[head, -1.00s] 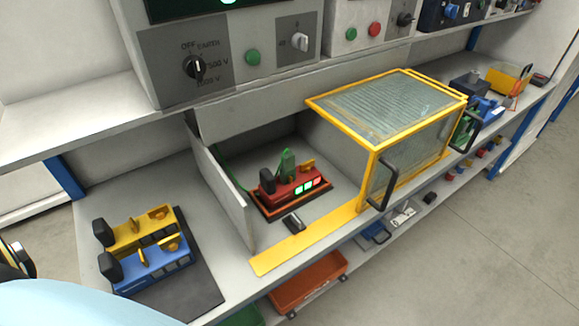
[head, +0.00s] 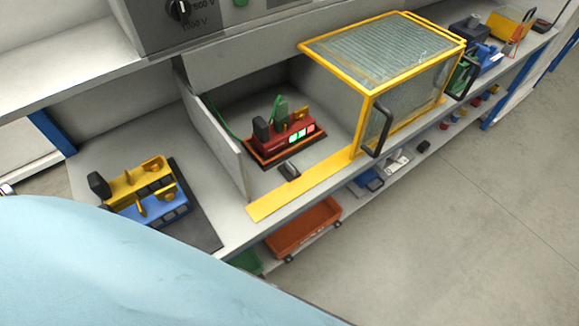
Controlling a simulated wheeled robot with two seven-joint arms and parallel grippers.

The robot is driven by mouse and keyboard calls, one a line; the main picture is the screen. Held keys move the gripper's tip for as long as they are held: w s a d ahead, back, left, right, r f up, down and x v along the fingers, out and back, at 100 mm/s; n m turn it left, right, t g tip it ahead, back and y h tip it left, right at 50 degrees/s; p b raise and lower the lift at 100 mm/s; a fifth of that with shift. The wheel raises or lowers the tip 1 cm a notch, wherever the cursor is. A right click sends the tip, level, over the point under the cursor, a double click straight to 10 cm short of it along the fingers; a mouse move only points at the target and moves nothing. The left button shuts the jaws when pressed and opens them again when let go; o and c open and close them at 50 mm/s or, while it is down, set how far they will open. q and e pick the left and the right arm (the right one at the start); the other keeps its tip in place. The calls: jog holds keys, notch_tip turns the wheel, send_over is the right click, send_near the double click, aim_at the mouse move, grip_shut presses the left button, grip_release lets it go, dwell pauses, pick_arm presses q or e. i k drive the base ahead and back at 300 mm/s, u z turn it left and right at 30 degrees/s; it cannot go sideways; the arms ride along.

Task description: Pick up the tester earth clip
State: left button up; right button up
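A green clip (head: 281,107) stands upright on the red unit (head: 288,137) inside the open grey test bay; I take it for the tester earth clip. A green cable (head: 217,118) runs along the bay's left side behind it. The red unit has a black knob, a yellow lever and lit green windows, and sits on an orange-edged base. A small dark piece (head: 289,171) lies in front of it. Neither gripper can be made out. A large light blue part of my own body covers the lower left.
The yellow-framed clear cover (head: 385,55) is slid to the right of the bay. Yellow and blue units (head: 140,182) stand on a dark mat at left. An orange bin (head: 303,228) sits on the shelf below. A grey partition (head: 213,140) bounds the bay's left.

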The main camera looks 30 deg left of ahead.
aim_at(281, 116)
jog(key=z, duration=1.4)
jog(key=i, duration=1.85)
jog(key=u, duration=3.5)
